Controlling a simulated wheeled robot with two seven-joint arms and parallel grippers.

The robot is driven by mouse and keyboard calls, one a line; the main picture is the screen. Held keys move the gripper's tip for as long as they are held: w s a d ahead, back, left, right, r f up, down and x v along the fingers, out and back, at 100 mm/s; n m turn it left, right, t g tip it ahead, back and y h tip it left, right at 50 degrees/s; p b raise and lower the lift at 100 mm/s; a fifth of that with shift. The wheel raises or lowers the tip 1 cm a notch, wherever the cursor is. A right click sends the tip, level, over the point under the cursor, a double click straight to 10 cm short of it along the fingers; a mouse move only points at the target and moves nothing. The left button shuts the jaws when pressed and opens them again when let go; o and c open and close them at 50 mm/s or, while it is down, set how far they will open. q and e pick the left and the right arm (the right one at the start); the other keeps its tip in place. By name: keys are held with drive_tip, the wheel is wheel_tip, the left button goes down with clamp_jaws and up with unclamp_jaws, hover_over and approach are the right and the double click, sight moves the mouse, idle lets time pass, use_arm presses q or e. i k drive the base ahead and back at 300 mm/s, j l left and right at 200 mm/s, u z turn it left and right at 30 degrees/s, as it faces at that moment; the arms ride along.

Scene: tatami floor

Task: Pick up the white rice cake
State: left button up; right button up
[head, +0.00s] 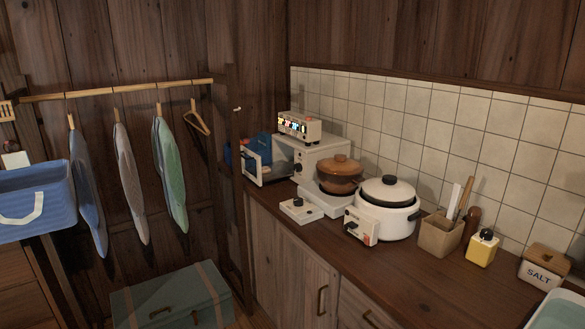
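I cannot make out a white rice cake for certain in the head view. A white oven-like box (313,151) stands at the far end of the counter, with what looks like its door (254,166) open to the left. Its inside is mostly hidden from this angle. A small flat white unit (301,211) with a dark knob-like spot lies at the counter's front edge. Neither of my grippers is in view.
The wooden counter (415,283) holds a brown lidded pot (340,175), a white cooker (387,222), a utensil box (440,234), a yellow container (482,250) and a salt box (543,267). Clothes hang at left above a green trunk (172,300). A blue basket (35,195) is far left.

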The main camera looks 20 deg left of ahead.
sight(265, 169)
drive_tip(key=i+j+z, duration=0.25)
drive_tip(key=j, duration=0.35)
drive_tip(key=i+j+z, duration=0.1)
drive_tip(key=i+j, duration=0.15)
drive_tip(key=i+j+z, duration=0.1)
drive_tip(key=j, duration=0.35)
drive_tip(key=i+j, duration=0.15)
drive_tip(key=j, duration=0.15)
drive_tip(key=i+j, duration=0.15)
drive_tip(key=j, duration=0.2)
drive_tip(key=i+j, duration=0.15)
drive_tip(key=j, duration=0.15)
